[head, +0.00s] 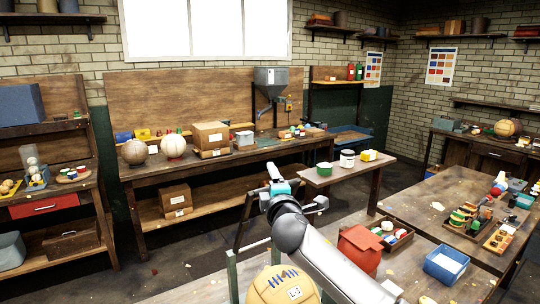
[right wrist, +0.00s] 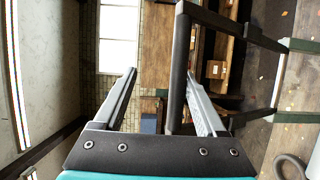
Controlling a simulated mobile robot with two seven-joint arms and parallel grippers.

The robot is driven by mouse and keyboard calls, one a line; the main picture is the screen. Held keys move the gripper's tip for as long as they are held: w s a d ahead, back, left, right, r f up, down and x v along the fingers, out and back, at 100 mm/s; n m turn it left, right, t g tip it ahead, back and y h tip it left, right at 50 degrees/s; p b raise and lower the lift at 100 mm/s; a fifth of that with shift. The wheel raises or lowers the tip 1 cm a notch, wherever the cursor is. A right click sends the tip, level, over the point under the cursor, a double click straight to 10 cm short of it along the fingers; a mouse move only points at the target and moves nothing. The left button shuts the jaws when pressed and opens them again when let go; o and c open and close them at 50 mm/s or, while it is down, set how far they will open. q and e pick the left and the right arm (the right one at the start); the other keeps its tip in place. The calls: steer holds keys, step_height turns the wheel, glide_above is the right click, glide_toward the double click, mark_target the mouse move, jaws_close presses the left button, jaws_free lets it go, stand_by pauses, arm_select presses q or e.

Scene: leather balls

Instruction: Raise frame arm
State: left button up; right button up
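The frame arm, a dark U-shaped bar (right wrist: 178,70), fills the middle of the right wrist view, joined to green posts at its right. In the head view a dark part of it (head: 243,224) shows left of my right arm, above a green post (head: 232,275). My right gripper (head: 273,172), with a teal body, is at the frame. In the wrist view its two fingers (right wrist: 165,100) are spread apart, with the near bar between them, closer to the right finger. I cannot tell whether they touch. My left gripper is not in view.
A tan leather ball (head: 283,288) labelled L-3 sits below my right arm. A red bag-like container (head: 360,248) and a blue bin (head: 446,264) stand on the right table. A workbench (head: 150,170) with balls and boxes lies behind.

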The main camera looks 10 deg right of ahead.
steer(key=r, duration=0.3)
steer(key=shift+s+a, duration=0.2)
steer(key=shift+s, duration=0.2)
steer(key=shift+o, duration=0.9)
steer(key=shift+s+a+r+t, duration=0.1)
steer(key=shift+s+r+t, duration=0.2)
steer(key=shift+s+r, duration=0.3)
steer(key=shift+s+a+r, duration=0.1)
steer(key=shift+s+r, duration=0.3)
steer(key=shift+s, duration=0.25)
steer(key=shift+s+a+r, duration=0.1)
steer(key=shift+s+r, duration=0.25)
steer(key=shift+s, duration=0.25)
steer(key=shift+c, duration=0.9)
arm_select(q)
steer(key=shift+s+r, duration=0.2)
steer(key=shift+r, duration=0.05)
arm_select(e)
steer(key=s+r, duration=0.3)
steer(key=shift+a, duration=0.3)
steer(key=shift+s, duration=0.1)
